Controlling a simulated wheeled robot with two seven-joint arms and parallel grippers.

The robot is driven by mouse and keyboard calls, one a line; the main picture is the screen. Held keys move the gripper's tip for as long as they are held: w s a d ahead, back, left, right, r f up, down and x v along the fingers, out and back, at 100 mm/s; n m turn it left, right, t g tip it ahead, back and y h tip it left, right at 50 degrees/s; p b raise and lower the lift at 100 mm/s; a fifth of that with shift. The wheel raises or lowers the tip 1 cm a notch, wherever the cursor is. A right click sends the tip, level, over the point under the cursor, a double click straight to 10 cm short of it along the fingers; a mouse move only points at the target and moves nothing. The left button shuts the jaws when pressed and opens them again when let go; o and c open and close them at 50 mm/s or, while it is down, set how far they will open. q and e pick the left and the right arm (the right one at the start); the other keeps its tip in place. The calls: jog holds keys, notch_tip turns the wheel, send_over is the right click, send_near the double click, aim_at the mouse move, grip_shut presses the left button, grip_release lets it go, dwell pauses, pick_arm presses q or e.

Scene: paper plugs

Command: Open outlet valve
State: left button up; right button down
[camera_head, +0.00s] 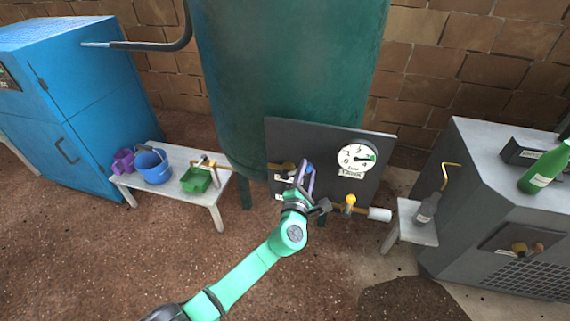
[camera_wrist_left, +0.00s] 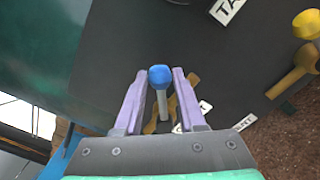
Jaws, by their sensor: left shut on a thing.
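My left gripper (camera_head: 306,172) reaches up to the lower left part of a dark panel (camera_head: 290,135) in front of the green tank. In the left wrist view its purple fingers (camera_wrist_left: 160,88) stand on both sides of a blue-knobbed valve lever (camera_wrist_left: 160,77) with a pale stem. It is shut on this lever. Brass pipework (camera_wrist_left: 193,84) shows behind the fingers, partly hidden. A yellow-handled valve (camera_head: 349,201) sits on a brass pipe to the right, free of the gripper. The labels near the blue lever are partly covered, so I cannot read which valve is the outlet. My right gripper is out of view.
A round gauge (camera_head: 357,157) with a tank label (camera_head: 351,174) is on the panel. A white bench (camera_head: 218,195) with a blue bucket (camera_head: 152,167) and green tray (camera_head: 196,180) stands left. A small stand (camera_head: 412,230) with a grey bottle (camera_head: 428,208) and a grey cabinet (camera_head: 470,185) stand right.

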pick_arm(q)
jog(key=shift+s+d+f+m, duration=0.1)
jog(key=shift+d+f+m, duration=0.25)
jog(key=shift+f+m, duration=0.5)
jog(key=shift+r, duration=0.2)
jog(key=f+m, duration=0.2)
jog(key=m, duration=0.1)
jog(key=shift+s+d, duration=0.1)
jog(key=shift+d, duration=0.25)
jog(key=shift+f+m, duration=0.1)
jog(key=shift+m, duration=0.15)
jog(key=shift+f+m, duration=0.8)
jog(key=shift+m, duration=0.4)
jog(key=o, duration=1)
